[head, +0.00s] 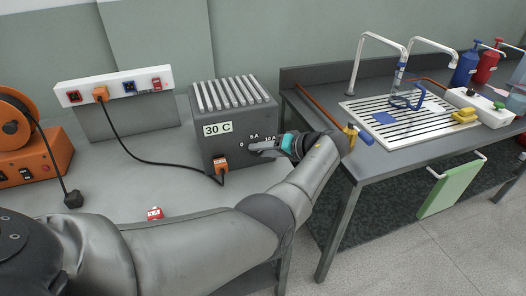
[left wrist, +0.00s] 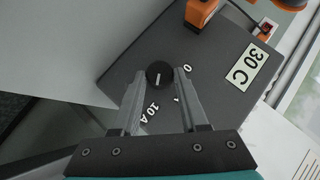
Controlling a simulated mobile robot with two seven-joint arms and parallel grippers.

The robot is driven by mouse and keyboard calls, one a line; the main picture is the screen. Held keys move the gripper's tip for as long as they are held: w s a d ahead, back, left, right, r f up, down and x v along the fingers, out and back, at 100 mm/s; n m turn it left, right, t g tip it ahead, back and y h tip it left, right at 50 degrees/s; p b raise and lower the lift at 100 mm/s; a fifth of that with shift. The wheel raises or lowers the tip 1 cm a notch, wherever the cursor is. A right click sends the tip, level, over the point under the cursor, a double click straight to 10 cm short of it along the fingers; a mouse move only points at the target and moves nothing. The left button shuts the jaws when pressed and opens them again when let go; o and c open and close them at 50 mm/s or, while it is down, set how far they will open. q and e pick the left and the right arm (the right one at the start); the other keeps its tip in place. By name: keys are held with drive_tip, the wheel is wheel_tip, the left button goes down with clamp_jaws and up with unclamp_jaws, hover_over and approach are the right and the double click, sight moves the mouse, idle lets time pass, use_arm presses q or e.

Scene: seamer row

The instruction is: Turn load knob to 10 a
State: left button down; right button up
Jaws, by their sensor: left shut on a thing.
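The dark grey load box (head: 205,124) stands on the bench, with a "30 C" label and a ribbed top. Its round black load knob (left wrist: 159,74) shows in the left wrist view. My left gripper (left wrist: 160,83) is shut on the knob, one finger on each side. A short white line on the knob points down the picture, roughly toward the "10 A" mark (left wrist: 152,112); its exact setting is hard to tell. The "0" mark (left wrist: 187,68) is clear, and the middle mark is mostly hidden by a finger. In the head view my left gripper (head: 262,149) covers the knob.
An orange plug (head: 221,162) sits in the box front, its black cable running to the white socket strip (head: 115,84). An orange cable reel (head: 28,155) stands at left. A small red piece (head: 155,213) lies near my arm. A second table (head: 300,88) is right.

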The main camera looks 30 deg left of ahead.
use_arm(q)
drive_tip(key=c, duration=0.8)
unclamp_jaws()
drive_tip(key=o, duration=0.3)
drive_tip(key=shift+o, duration=0.3)
drive_tip(key=shift+d+r, duration=0.1)
drive_tip(key=shift+d, duration=0.05)
drive_tip(key=p+v, duration=0.1)
drive_tip(key=v, duration=1.4)
use_arm(e)
drive_tip(key=shift+s+a+r, duration=0.3)
drive_tip(key=shift+s+a, duration=0.15)
drive_tip(key=shift+a, duration=0.05)
drive_tip(key=shift+s+a+r, duration=0.3)
drive_tip(key=shift+s+a, duration=0.15)
drive_tip(key=shift+a, duration=0.05)
drive_tip(key=shift+d, duration=0.25)
drive_tip(key=shift+d, duration=0.1)
